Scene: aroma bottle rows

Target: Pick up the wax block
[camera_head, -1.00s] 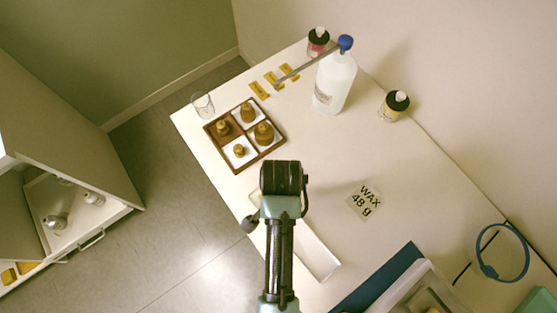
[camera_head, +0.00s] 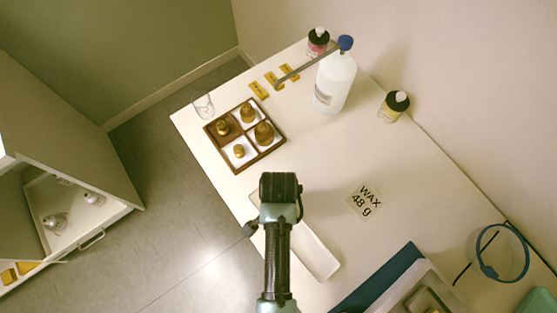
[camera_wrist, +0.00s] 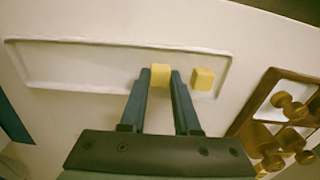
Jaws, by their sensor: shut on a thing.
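In the wrist view, my gripper (camera_wrist: 160,76) is shut on a yellow wax block (camera_wrist: 160,73) held between its fingertips. A second yellow block (camera_wrist: 203,79) is just right of the fingers, apart from them, at the right end of the shallow white tray (camera_wrist: 75,43). Whether the held block touches the tray is unclear. In the head view, my arm covers the middle of the white tray (camera_head: 320,262) and hides both blocks and the fingertips. A card reading "WAX 48 g" (camera_head: 364,201) lies right of my arm.
A wooden box (camera_head: 237,170) with brass weights stands beyond the tray, near a drinking glass (camera_head: 203,104). A blue ring (camera_head: 503,253) is at right.

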